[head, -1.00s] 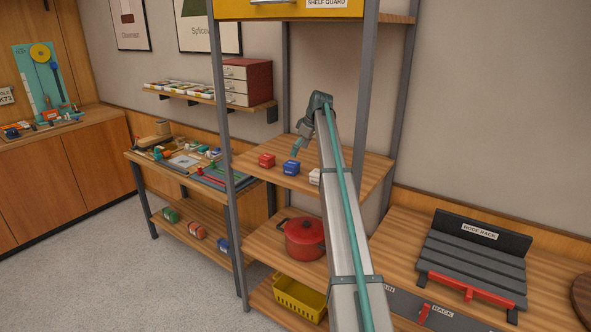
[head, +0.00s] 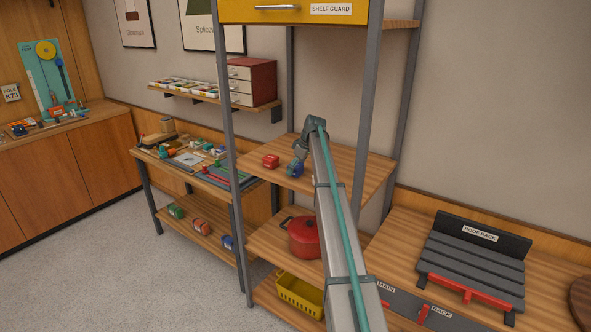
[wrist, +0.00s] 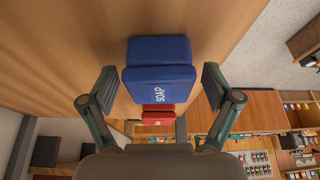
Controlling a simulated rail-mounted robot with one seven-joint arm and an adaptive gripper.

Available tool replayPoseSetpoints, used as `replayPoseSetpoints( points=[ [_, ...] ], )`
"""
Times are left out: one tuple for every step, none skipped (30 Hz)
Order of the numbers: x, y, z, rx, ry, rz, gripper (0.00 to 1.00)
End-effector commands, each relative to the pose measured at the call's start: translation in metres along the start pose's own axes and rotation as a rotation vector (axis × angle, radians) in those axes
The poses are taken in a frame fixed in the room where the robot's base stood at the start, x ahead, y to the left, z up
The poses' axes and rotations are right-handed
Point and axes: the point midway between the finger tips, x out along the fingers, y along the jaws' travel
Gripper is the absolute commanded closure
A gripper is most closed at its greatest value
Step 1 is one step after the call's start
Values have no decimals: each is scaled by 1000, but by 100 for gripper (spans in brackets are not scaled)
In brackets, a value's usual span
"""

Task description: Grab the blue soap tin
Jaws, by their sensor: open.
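The blue soap tin (wrist: 159,75), labelled SOAP, stands on the wooden shelf (wrist: 90,30). In the wrist view it sits between the two open fingers of my gripper (wrist: 160,88), with a gap on each side. In the head view the blue tin (head: 295,170) shows on the middle shelf, partly covered by my gripper (head: 299,160), which is right above and beside it. The fingers are too small there to tell apart.
A red tin (head: 270,161) stands just left of the blue one; it also shows beyond it in the wrist view (wrist: 158,118). A red pot (head: 304,238) stands below.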

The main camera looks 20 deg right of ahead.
Motion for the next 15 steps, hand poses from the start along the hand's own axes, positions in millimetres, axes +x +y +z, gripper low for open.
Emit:
replayPoseSetpoints(
  points=[
    [0, 0, 0, 0, 0, 0, 11],
    [0, 0, 0, 0, 0, 0, 15],
    [0, 0, 0, 0, 0, 0, 21],
    [0, 0, 0, 0, 0, 0, 26],
    [0, 0, 0, 0, 0, 0, 31],
    [0, 0, 0, 0, 0, 0, 38],
    [0, 0, 0, 0, 0, 0, 43],
    [0, 0, 0, 0, 0, 0, 48],
    [0, 0, 0, 0, 0, 0, 55],
    [0, 0, 0, 0, 0, 0, 60],
    [0, 0, 0, 0, 0, 0, 65],
    [0, 0, 0, 0, 0, 0, 71],
    [0, 0, 0, 0, 0, 0, 76],
    [0, 0, 0, 0, 0, 0, 80],
    [-1, 0, 0, 0, 0, 0, 80]
  ],
)
